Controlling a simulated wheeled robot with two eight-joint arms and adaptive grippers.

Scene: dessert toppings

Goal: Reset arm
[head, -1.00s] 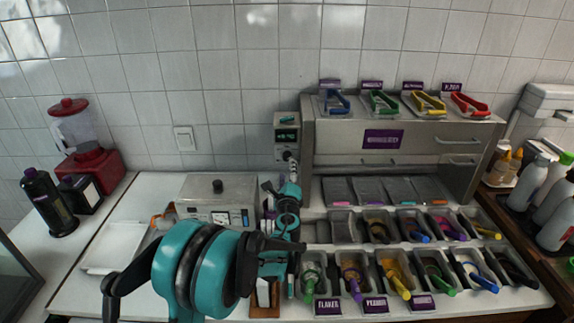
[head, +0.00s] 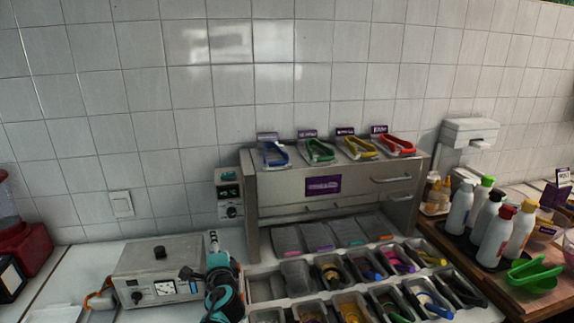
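In the head view, a teal and dark part of my arm (head: 223,292) rises from the bottom edge, just right of the grey control box. It seems to be my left arm. Its slim upper end stands in front of the toppings unit's left side. Whether its fingers are open or shut is too small and dark to tell, and I see nothing clearly held. My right gripper is not in view.
A steel cabinet (head: 346,196) carries several coloured tongs on top. Topping bins (head: 297,274) with coloured handles lie before it. The grey box (head: 160,266) stands left. Bottles (head: 494,238) and a green scoop (head: 532,274) crowd the right counter. A red blender stands far left.

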